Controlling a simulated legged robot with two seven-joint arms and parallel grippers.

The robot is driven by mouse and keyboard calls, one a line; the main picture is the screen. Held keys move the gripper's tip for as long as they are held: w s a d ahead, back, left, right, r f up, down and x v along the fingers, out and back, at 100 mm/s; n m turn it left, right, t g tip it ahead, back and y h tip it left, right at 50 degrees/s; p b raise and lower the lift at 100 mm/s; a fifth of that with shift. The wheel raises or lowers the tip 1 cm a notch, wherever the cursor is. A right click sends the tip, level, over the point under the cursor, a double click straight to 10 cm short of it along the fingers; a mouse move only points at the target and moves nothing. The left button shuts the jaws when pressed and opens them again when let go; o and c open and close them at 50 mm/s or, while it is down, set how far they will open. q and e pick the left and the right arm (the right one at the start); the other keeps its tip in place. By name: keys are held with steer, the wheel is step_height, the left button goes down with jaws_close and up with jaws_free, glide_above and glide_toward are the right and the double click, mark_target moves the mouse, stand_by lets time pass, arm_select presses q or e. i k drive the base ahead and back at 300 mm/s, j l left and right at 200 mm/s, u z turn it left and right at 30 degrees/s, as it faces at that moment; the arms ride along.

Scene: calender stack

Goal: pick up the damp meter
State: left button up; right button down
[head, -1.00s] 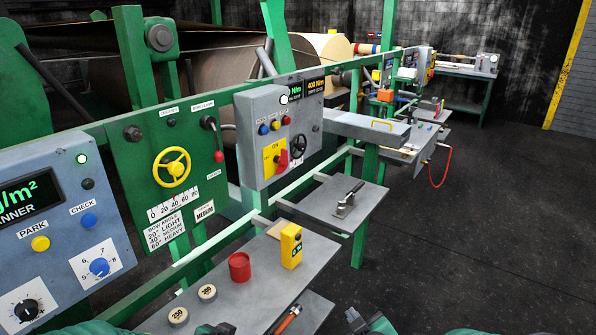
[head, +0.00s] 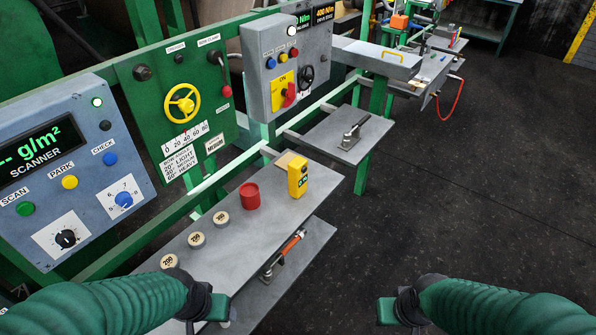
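A yellow handheld device with a small dark display, which I take to be the damp meter (head: 298,176), stands upright near the far end of the grey shelf (head: 240,238). My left gripper (head: 212,308) is low in the picture, over the near part of the shelf and well short of the meter. My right gripper (head: 392,310) is at lower right, over the dark floor and apart from the shelf. Neither gripper touches the meter. The fingers are partly cut off or hidden, so their opening is unclear.
A red cup (head: 250,196) stands left of the meter. Several round numbered weights (head: 196,239) lie along the shelf. A lower shelf (head: 312,250) holds an orange-handled tool (head: 288,250). A scanner panel (head: 65,170) and a yellow handwheel (head: 182,104) border the left. Floor at right is clear.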

mark_target(297, 180)
steer(key=i+l, duration=0.75)
steer(key=l, duration=0.15)
